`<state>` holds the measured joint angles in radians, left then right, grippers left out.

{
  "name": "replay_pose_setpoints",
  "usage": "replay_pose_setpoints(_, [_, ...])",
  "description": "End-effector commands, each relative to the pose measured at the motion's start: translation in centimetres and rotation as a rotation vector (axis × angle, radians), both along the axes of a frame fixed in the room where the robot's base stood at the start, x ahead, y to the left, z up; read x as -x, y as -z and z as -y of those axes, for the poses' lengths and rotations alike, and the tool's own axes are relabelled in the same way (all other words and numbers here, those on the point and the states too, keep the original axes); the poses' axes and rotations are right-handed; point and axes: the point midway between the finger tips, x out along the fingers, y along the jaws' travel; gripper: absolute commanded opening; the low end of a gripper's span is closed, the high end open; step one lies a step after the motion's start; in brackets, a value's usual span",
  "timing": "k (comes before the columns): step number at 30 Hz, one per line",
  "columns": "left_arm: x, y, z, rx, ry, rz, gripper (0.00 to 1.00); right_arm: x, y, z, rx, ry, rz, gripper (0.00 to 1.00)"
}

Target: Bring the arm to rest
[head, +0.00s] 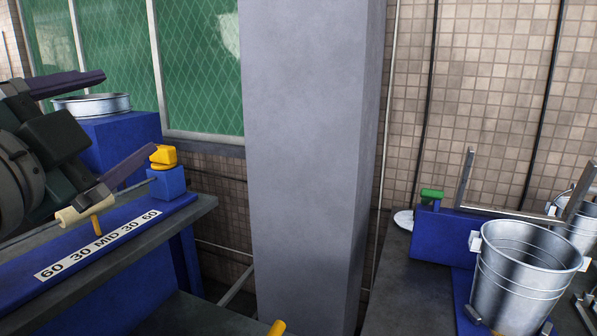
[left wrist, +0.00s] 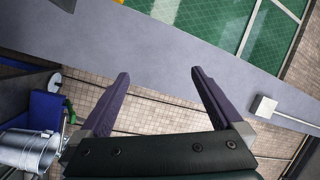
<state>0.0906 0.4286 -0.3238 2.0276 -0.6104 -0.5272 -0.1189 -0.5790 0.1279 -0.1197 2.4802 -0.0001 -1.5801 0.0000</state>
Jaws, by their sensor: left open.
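My left gripper (head: 129,113) comes in from the left in the head view, with its two dark purple fingers spread apart. Nothing is between them. The left wrist view also shows its open, empty fingers (left wrist: 160,74), with the grey column and tiled wall beyond. In the head view the gripper is above the blue bench fixture with the scale strip (head: 98,246) and in front of a blue block (head: 128,132) bearing a metal ring (head: 93,104). My right gripper is not in view.
A grey column (head: 308,170) stands in the middle. A metal pail (head: 525,275) stands on the right bench in a blue fixture (head: 432,235), and it shows in the left wrist view (left wrist: 28,150). A cream roller (head: 84,212) and yellow knob (head: 163,155) are near the gripper.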

Motion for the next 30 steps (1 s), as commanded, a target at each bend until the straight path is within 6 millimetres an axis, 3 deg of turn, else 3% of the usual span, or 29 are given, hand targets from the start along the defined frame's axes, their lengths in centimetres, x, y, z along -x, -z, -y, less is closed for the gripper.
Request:
replay_pose_setpoints(1, [1.9, 3.8, -1.0, 0.143, -0.072, -0.143, 1.00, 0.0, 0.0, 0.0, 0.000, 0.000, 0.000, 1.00])
replay_pose_setpoints(3, [5.0, 8.7, -2.0, 0.312, -0.174, -0.341, 1.00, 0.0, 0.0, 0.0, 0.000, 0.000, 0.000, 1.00])
replay_pose_setpoints(6, [10.4, 14.5, -2.3, 0.500, -0.298, -0.606, 1.00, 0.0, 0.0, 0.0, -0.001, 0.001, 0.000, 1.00])
replay_pose_setpoints(9, [16.2, 18.6, -1.6, 0.638, -0.401, -0.843, 1.00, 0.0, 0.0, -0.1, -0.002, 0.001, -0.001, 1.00])
replay_pose_setpoints(12, [22.0, 21.2, -0.4, 0.742, -0.485, -1.056, 1.00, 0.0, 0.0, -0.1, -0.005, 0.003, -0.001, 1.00])
replay_pose_setpoints(16, [28.8, 22.8, 1.2, 0.835, -0.571, -1.298, 1.00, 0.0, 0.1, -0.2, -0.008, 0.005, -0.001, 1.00])
replay_pose_setpoints(18, [27.9, 26.5, 1.0, 0.824, -0.561, -1.274, 1.00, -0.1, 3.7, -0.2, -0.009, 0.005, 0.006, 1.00])
replay_pose_setpoints(28, [27.8, 34.0, 1.0, 0.819, -0.560, -1.269, 1.00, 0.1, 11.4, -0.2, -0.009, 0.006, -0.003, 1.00])
replay_pose_setpoints(30, [27.8, 29.9, 1.0, 0.819, -0.559, -1.268, 1.00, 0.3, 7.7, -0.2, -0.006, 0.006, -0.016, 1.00])
